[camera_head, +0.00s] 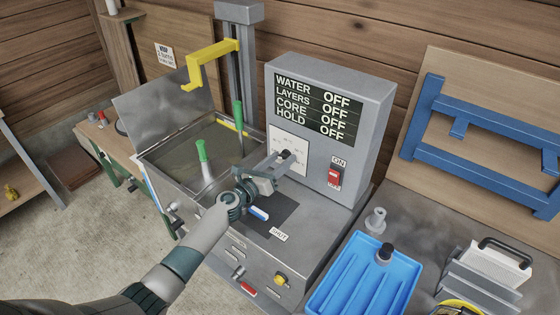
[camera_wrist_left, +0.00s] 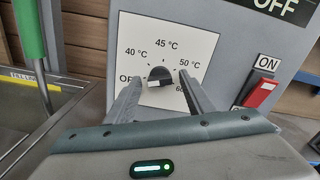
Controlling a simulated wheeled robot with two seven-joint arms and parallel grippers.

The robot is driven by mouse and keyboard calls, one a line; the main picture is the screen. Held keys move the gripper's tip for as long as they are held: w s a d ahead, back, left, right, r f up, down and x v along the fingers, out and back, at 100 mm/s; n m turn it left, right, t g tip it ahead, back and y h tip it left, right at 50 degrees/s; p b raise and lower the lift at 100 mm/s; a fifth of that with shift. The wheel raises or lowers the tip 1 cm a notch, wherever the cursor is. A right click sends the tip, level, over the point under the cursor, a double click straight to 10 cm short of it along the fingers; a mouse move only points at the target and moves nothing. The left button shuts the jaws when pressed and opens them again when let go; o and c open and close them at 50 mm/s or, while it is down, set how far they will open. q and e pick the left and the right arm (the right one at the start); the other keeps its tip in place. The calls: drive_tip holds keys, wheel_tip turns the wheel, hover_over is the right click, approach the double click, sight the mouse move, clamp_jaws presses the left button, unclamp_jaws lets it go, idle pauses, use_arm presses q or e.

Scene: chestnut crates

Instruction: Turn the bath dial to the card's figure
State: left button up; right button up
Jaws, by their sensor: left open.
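The bath dial (camera_wrist_left: 159,75) is a dark knob on a white scale plate (camera_wrist_left: 190,45) marked OFF, 40, 45, 50 and 60 °C. A pale mark shows low on the knob, but the fingers crowd it and I cannot tell its exact setting. My left gripper (camera_wrist_left: 160,88) is open, with one finger on each side of the dial; contact is not clear. In the head view my left gripper (camera_head: 283,160) reaches the plate (camera_head: 289,146) on the grey control box and partly covers it. A white card (camera_head: 165,55) hangs on the wooden wall, its print too small to read.
The display (camera_head: 316,107) reads OFF for WATER, LAYERS, CORE and HOLD. A red switch (camera_head: 334,178) sits right of the dial under an ON label. An open bath with green handles (camera_head: 201,151) lies left. A blue tray (camera_head: 350,288) stands at the front right.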

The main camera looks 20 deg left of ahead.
use_arm(q)
drive_tip(key=c, duration=1)
drive_tip(key=shift+c, duration=0.2)
drive_tip(key=shift+m, duration=0.4)
drive_tip(key=m+b, duration=0.6)
drive_tip(key=m, duration=1.5)
